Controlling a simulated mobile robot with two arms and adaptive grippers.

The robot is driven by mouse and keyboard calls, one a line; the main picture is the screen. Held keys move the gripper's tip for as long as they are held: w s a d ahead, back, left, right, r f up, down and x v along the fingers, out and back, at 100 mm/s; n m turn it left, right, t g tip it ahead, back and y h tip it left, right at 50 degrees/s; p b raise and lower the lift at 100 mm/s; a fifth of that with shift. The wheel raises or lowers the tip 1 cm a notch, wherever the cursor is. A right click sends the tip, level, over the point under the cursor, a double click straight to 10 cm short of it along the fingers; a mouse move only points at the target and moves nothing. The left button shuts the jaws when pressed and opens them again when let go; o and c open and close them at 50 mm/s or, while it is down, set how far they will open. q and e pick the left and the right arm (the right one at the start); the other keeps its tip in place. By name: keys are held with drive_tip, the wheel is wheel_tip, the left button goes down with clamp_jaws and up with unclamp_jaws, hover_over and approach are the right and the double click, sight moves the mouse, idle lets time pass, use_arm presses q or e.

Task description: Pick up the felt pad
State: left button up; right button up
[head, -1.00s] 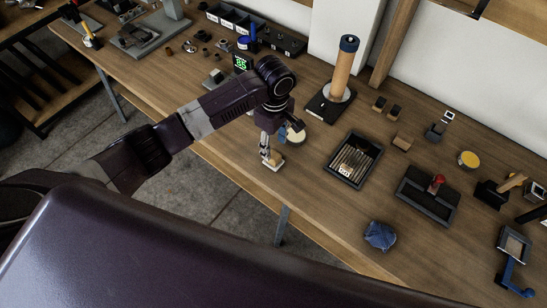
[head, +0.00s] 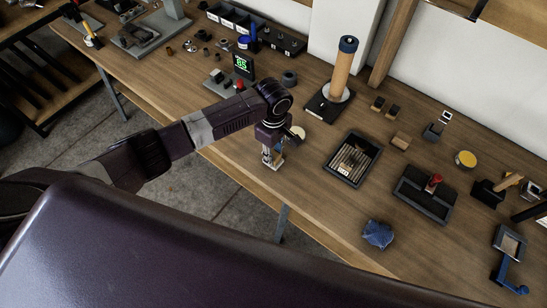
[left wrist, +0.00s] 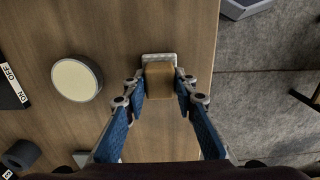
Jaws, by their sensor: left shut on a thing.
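The felt pad, a tan block on a pale grey base, shows in the left wrist view (left wrist: 160,82) near the table's front edge. In the head view it is small and mostly hidden by the gripper. My left gripper (head: 271,163) points down over that spot. In the left wrist view its two blue fingers (left wrist: 161,85) are shut on the sides of the tan block. I cannot tell whether the pad's base touches the table. My right gripper is not in view.
A round cream-topped disc (left wrist: 77,79) lies beside the pad. A dark tray (head: 353,158) with pale strips is to its right in the head view, and a blue cloth (head: 378,234) lies near the front edge. A tall wooden cylinder (head: 344,70) stands behind.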

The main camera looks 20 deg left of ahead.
use_arm(q)
drive_tip(key=shift+r, duration=0.15)
drive_tip(key=shift+c, duration=0.6)
wheel_tip(320, 180, up, 15)
drive_tip(key=b, duration=0.2)
wheel_tip(320, 180, up, 5)
drive_tip(key=p, duration=0.1)
hover_over(274, 154)
drive_tip(key=shift+a, duration=0.1)
